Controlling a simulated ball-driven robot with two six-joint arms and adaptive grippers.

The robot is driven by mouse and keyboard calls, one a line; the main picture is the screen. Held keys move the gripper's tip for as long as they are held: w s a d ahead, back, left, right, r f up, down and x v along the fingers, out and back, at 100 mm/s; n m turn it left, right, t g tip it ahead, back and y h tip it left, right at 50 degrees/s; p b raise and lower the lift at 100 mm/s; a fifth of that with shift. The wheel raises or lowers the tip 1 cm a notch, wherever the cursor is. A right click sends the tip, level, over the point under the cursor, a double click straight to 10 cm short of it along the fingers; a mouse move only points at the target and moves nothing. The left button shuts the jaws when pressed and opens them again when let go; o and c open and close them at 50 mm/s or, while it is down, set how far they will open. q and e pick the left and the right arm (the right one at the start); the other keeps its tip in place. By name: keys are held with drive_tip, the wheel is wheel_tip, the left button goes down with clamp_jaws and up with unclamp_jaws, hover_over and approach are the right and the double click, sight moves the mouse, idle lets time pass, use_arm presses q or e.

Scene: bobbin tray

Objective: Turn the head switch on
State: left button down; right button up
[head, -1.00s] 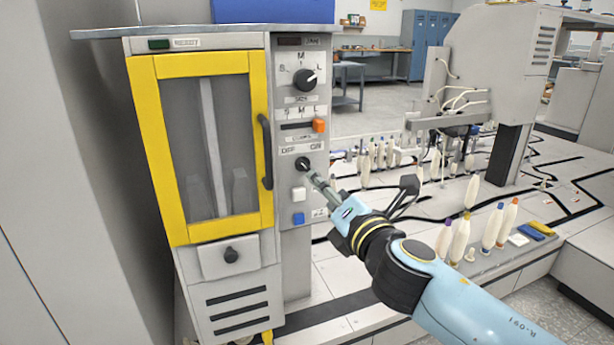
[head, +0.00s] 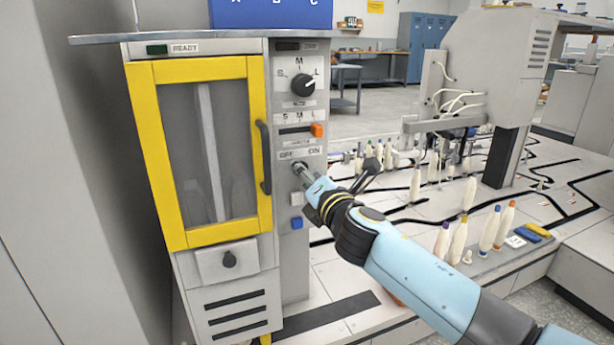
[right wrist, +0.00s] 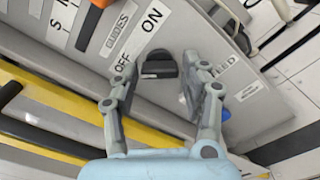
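The head switch is a black rotary knob (right wrist: 159,66) below the OFF and ON labels on the grey control panel (head: 312,182). In the head view my right gripper (head: 298,170) is at the panel and covers most of the knob. In the right wrist view the right gripper (right wrist: 158,76) is open, with one finger on each side of the knob. Small gaps show between the fingers and the knob, so it does not look clamped. The knob's bar lies roughly across the wrist picture; which label it points to is unclear. My left gripper is not in view.
Above the knob are an orange slider (head: 317,130) and a black size dial (head: 303,85). Below it are a white button (head: 296,198) and a blue button (head: 296,223). The yellow-framed door (head: 258,180) is close on the left. Several bobbins stand on the right.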

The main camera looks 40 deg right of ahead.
drive_tip(key=c, duration=0.7)
drive_tip(key=shift+m, duration=0.4)
drive_tip(key=shift+c, duration=0.2)
drive_tip(key=m+b, duration=0.6)
drive_tip(key=m, duration=0.9)
